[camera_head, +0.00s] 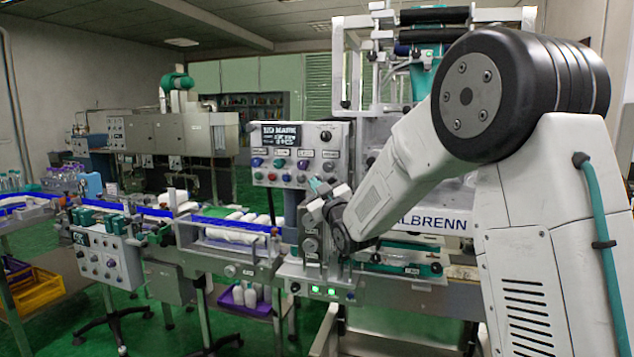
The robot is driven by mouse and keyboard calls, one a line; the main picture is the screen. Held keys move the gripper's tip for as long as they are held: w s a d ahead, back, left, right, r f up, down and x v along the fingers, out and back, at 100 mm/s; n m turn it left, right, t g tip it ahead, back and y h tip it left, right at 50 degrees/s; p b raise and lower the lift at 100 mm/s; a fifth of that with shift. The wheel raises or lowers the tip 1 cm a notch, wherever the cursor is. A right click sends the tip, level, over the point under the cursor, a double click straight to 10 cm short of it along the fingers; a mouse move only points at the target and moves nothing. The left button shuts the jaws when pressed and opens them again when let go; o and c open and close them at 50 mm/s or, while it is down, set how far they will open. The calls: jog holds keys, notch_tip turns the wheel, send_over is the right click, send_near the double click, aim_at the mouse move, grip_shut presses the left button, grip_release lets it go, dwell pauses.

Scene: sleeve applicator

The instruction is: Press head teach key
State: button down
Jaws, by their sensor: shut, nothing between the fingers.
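My gripper (322,189) is at the far end of my arm, small and partly hidden by my wrist. It is shut and empty, in front of the lower right part of the upright control panel (343,134). That panel has a dark display (281,136) and rows of coloured buttons below it. A narrow grey unit with round knobs (310,245) stands just below my gripper. Two green-lit keys (323,291) sit low on the machine front. The labels are too small to read, so I cannot tell which key is the head teach key. I cannot tell whether my gripper touches anything.
A conveyor with blue rails (155,211) and white bottles (236,236) runs to the left. A purple crate (236,305) and a yellow crate (38,290) are low down.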

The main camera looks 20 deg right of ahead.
jog(key=shift+w+d, duration=0.15)
jog(key=shift+w, duration=0.05)
dwell(0.6)
jog(key=shift+s+a, duration=0.5)
jog(key=shift+s, duration=0.2)
jog(key=s+a, duration=0.1)
jog(key=s, duration=0.1)
jog(key=s+a, duration=0.2)
dwell(0.8)
